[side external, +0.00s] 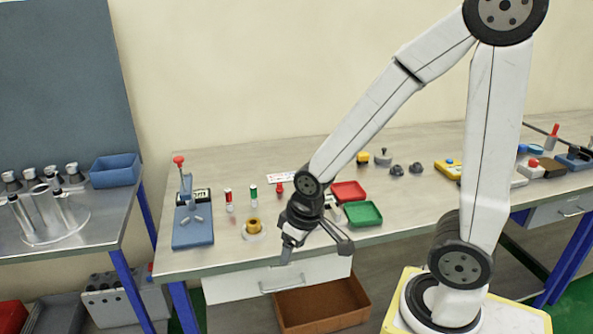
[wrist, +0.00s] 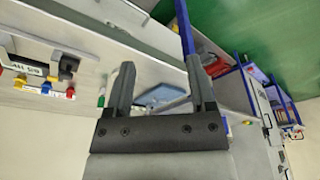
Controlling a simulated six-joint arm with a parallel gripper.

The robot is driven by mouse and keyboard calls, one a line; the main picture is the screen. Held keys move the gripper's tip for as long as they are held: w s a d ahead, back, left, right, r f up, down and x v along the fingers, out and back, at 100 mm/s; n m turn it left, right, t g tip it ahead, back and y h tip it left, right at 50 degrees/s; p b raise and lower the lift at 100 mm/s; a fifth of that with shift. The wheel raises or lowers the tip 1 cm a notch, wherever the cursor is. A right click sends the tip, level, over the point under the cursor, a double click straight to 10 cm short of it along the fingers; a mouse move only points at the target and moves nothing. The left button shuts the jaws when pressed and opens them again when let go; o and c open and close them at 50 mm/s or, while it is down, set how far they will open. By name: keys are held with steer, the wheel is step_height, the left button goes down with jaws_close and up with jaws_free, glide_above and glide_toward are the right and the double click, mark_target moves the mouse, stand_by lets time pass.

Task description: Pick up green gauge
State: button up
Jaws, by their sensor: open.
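The green gauge (side external: 253,193) is a small upright cylinder with a green top and white lower part, on the table in the side view. A similar red gauge (side external: 228,199) stands just to its left. My gripper (side external: 316,247) is open and empty, to the right of the green gauge in the side view, near the table's front edge. In the wrist view, my gripper (wrist: 160,68) has its fingers wide apart with nothing held between them. A small green spot shows left of the fingers there; I cannot tell if it is the gauge.
A brass-coloured round part on a clear disc (side external: 254,227) sits in front of the green gauge. A blue press with a red knob (side external: 192,232) stands at left. Red (side external: 348,190) and green (side external: 363,214) trays lie right of my gripper.

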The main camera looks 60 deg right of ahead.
steer(key=w+d+r, duration=0.1)
steer(key=w+d, duration=0.8)
steer(key=w, duration=0.6)
steer(key=n+t, duration=0.2)
glide_toward(254, 186)
step_height(254, 186, down, 3)
steer(key=shift+w+d+r+y, duration=0.2)
steer(key=shift+w+y, duration=0.1)
steer(key=shift+w, duration=0.15)
steer(key=shift+f, duration=0.15)
steer(key=shift+x, duration=1.2)
steer(key=shift+x, duration=2.6)
steer(key=shift+a, duration=0.1)
steer(key=shift+w, duration=0.1)
jaws_close()
